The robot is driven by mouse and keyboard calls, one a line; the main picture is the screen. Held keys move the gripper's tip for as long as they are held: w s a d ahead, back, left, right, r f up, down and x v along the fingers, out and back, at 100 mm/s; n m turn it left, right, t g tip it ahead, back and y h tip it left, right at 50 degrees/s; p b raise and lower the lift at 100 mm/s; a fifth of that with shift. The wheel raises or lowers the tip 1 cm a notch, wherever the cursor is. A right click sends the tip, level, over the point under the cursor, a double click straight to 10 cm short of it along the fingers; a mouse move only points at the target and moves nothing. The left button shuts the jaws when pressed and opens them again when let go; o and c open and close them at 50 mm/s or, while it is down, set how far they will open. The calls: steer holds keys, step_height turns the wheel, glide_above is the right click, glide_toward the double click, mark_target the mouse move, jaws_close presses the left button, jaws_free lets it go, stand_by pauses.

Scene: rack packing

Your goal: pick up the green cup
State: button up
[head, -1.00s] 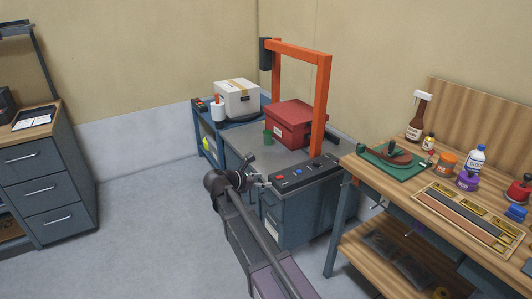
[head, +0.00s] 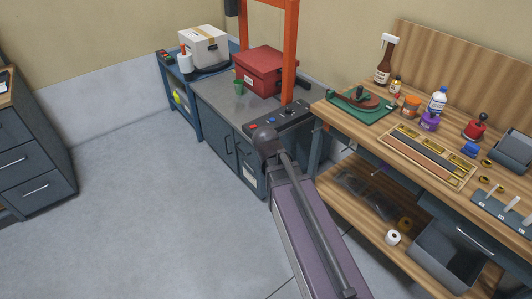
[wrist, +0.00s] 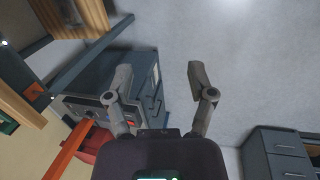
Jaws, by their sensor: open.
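The green cup (head: 239,87) stands upright on the grey top of the dark cabinet (head: 222,101), just left of and in front of the red box (head: 259,70). It is small in the head view, and I cannot make it out in the wrist view. My gripper (wrist: 161,80) is open and empty in the wrist view, with its two fingers spread apart. The cabinet with its control panel shows beyond the left finger. In the head view my arm hides the gripper, so its distance from the cup is unclear.
An orange frame (head: 291,50) rises beside the red box. A control panel (head: 279,120) lies at the cabinet's front right. A carton (head: 203,47) stands behind left. The wooden workbench (head: 356,120) at right holds bottles and tools. The floor (head: 150,200) at left is clear.

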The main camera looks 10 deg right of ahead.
steer(key=shift+s+a+r+m+y+p, duration=0.1)
steer(key=shift+s+r+m+y+p, duration=0.1)
steer(key=shift+s+m+y, duration=0.7)
steer(key=shift+s+r+m+y+p, duration=0.2)
steer(key=shift+s+m+y, duration=0.2)
steer(key=shift+s+m, duration=1)
steer(key=shift+w, duration=0.1)
